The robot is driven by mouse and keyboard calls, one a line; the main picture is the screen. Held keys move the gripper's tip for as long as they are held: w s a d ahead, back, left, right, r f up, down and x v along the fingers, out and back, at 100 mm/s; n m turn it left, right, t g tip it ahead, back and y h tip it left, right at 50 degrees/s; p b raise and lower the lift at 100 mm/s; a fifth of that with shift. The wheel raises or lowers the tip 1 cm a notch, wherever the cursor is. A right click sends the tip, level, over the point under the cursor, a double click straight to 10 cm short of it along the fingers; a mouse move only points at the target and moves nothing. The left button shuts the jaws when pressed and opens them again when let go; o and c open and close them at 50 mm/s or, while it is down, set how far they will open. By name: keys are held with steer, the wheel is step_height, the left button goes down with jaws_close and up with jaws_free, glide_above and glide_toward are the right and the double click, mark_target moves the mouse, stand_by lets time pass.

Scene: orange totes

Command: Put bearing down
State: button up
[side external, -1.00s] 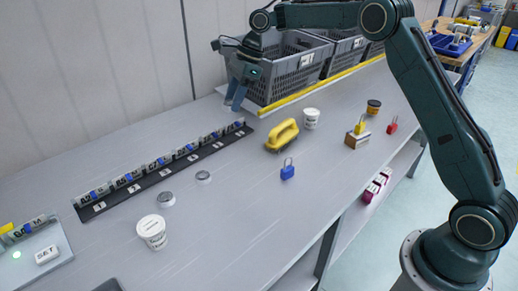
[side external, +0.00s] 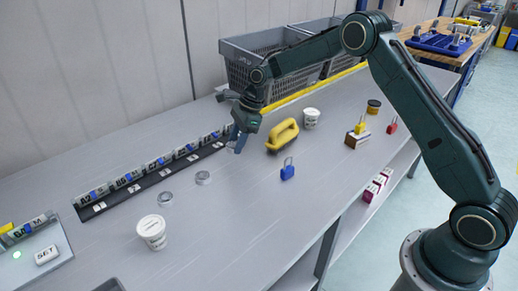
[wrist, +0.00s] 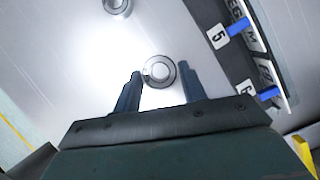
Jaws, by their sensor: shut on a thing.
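My gripper (side external: 237,145) is low over the bench near the right end of the dark numbered strip. In the wrist view its two fingers (wrist: 159,82) stand on either side of a round metal bearing (wrist: 159,71), shut on it. The bearing is hidden by the fingers in the side view. I cannot tell whether it touches the bench. Two similar silver discs lie on the bench in front of the strip, a nearer one (side external: 165,198) and a farther one (side external: 203,177). One disc (wrist: 117,5) also shows at the top of the wrist view.
The numbered strip (side external: 150,182) with labelled blocks runs along the wall. A yellow-handled brush (side external: 283,136), a blue padlock (side external: 287,172) and white tubs (side external: 152,231) (side external: 311,118) stand on the bench. Grey crates (side external: 262,72) are behind. The bench's middle front is clear.

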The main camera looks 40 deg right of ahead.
mark_target(238, 161)
steer(key=shift+f, duration=2.1)
steer(key=shift+f, duration=0.2)
steer(key=o, duration=1)
steer(key=shift+r, duration=0.1)
steer(key=v, duration=1.2)
steer(key=shift+r, duration=0.15)
